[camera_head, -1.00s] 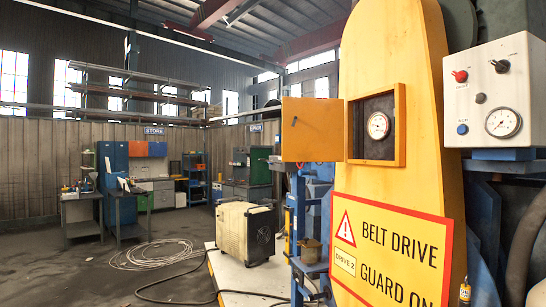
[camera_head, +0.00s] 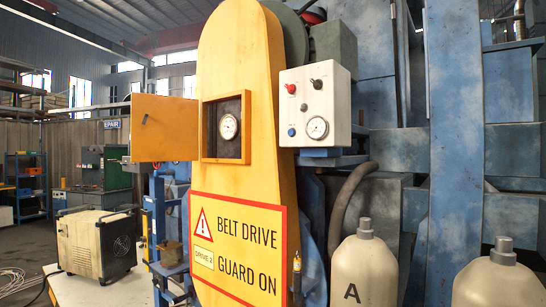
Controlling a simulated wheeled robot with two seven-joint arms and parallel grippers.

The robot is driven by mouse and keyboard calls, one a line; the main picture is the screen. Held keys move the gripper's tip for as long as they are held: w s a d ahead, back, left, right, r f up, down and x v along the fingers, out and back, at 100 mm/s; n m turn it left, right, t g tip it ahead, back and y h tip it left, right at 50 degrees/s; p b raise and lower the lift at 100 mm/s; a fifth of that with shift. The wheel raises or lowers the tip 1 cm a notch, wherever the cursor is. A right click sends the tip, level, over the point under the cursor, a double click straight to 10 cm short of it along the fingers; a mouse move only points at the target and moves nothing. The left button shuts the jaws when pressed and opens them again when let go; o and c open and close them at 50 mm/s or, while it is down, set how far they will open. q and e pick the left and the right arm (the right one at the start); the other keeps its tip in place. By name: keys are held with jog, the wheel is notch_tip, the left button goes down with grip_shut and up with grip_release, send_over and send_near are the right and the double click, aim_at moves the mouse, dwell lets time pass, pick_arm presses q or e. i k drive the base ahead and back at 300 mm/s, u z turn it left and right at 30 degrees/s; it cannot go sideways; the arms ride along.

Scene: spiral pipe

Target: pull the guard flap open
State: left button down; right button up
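The guard flap (camera_head: 164,128) is a flat yellow-orange panel with a small dark knob on its left part. It stands swung out to the left of a square framed opening (camera_head: 205,135) in the tall yellow belt guard (camera_head: 240,60). Inside the opening a round white gauge (camera_head: 228,127) shows against a dark recess. A red-bordered sign (camera_head: 237,240) reading BELT DRIVE, GUARD ON is fixed below. Neither of my grippers is in view.
A white control box (camera_head: 316,105) with knobs and a gauge sits right of the guard. Two cream bottles (camera_head: 362,270), one marked A, stand at the lower right. A cream wheeled unit (camera_head: 85,243) stands at the left. Grey floor shows at far left.

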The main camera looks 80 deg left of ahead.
aim_at(169, 132)
jog(key=z, duration=1)
jog(key=k, duration=2.4)
jog(key=u, duration=2.65)
jog(key=i, duration=0.4)
